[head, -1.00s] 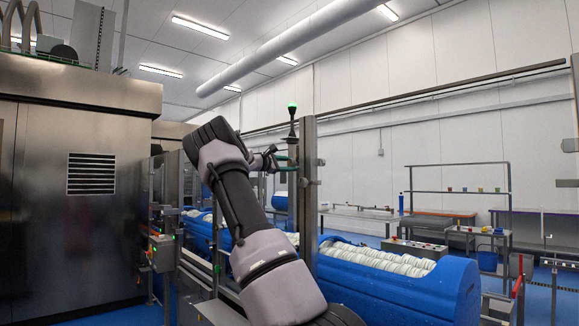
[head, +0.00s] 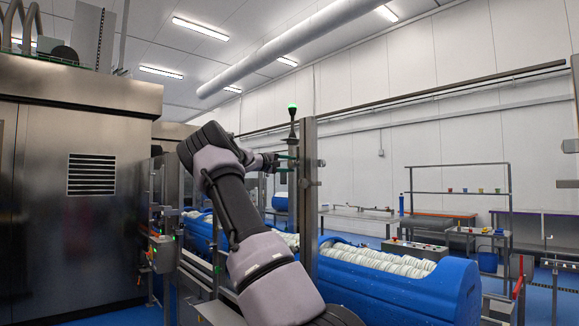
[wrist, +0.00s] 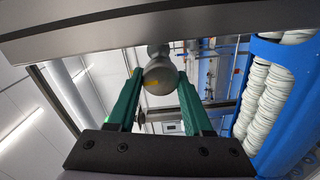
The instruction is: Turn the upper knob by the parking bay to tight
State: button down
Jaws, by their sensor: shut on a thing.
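The upper knob (wrist: 158,76) is a grey, rounded knob with a yellow mark, seen close up in the wrist view. My gripper (wrist: 160,88) has its two green fingers on either side of the knob and is shut on it. In the head view my gripper (head: 288,162) reaches right to the upper part of a metal post (head: 308,215). The knob is too small there to make out between the fingers. I cannot read a tight marking in either view.
A green lamp (head: 292,108) stands on a black stem beside the post. A blue tub (head: 440,292) full of white rolled items stands to the right behind the post. A large steel machine (head: 75,215) fills the left.

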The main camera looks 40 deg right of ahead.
jog(key=shift+f+m, duration=0.1)
jog(key=shift+m, duration=0.3)
jog(key=c, duration=0.6)
grip_release()
jog(key=a, duration=1)
jog(key=shift+s+a, duration=0.4)
jog(key=shift+s, duration=0.05)
